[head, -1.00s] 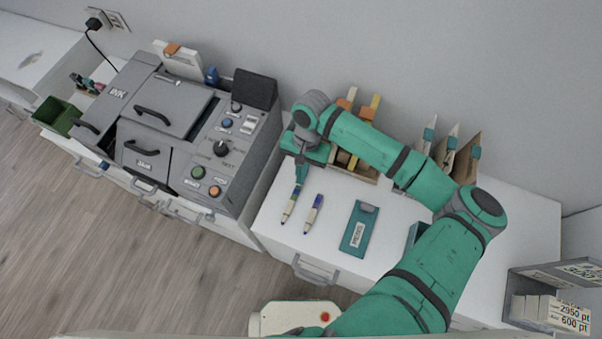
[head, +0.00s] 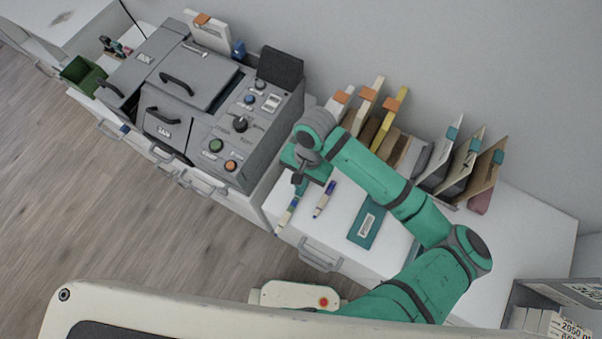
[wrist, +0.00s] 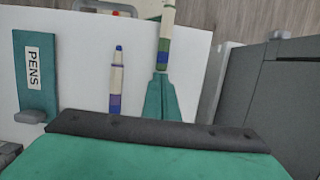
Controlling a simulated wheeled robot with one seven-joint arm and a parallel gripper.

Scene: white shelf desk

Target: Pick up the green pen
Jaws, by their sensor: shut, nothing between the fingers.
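The green pen (head: 286,215) lies on the white desk near its front edge. It is cream with green and blue bands, and its green end shows at the top of the wrist view (wrist: 164,35). My gripper (head: 301,187) points down at the banded end of this pen. In the wrist view the closed fingertips (wrist: 160,76) overlap the pen's near end in the picture. They hold nothing; whether they touch it I cannot tell. A blue-tipped pen (head: 325,199) lies beside the green one, also in the wrist view (wrist: 116,78).
A teal PENS case (head: 367,225) lies right of the pens. A grey machine (head: 200,110) stands close on the left. Upright folders (head: 466,165) line the wall behind. A drawer handle (head: 320,255) sticks out below the desk's front edge.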

